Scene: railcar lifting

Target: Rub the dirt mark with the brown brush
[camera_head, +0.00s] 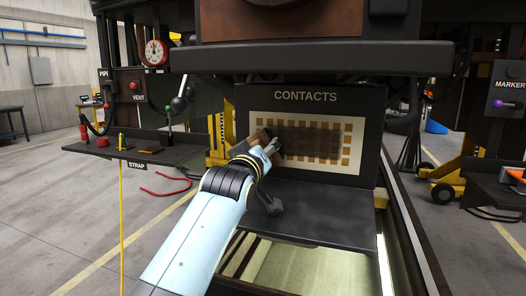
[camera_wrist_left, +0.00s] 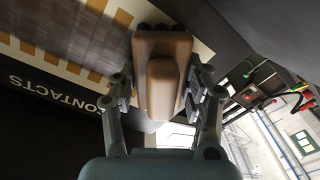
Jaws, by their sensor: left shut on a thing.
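The dirt mark (camera_head: 308,141) is a dark brownish smear over the middle of the cream contacts panel (camera_head: 367,128) with its rows of copper squares. It also shows in the left wrist view (camera_wrist_left: 62,35) as a dull shade over the squares. My left gripper (camera_head: 268,143) is at the left part of the panel. It is shut on the brown brush (camera_wrist_left: 163,75), gripping its block from both sides. In the head view the brush (camera_head: 250,139) is partly hidden by the gripper. I cannot tell whether its bristles touch the panel. My right gripper is not in view.
A dark ledge (camera_head: 330,205) juts out below the panel. A side shelf (camera_head: 180,152) labelled STRAP is at the left, with a red hook (camera_head: 165,186) on the floor below.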

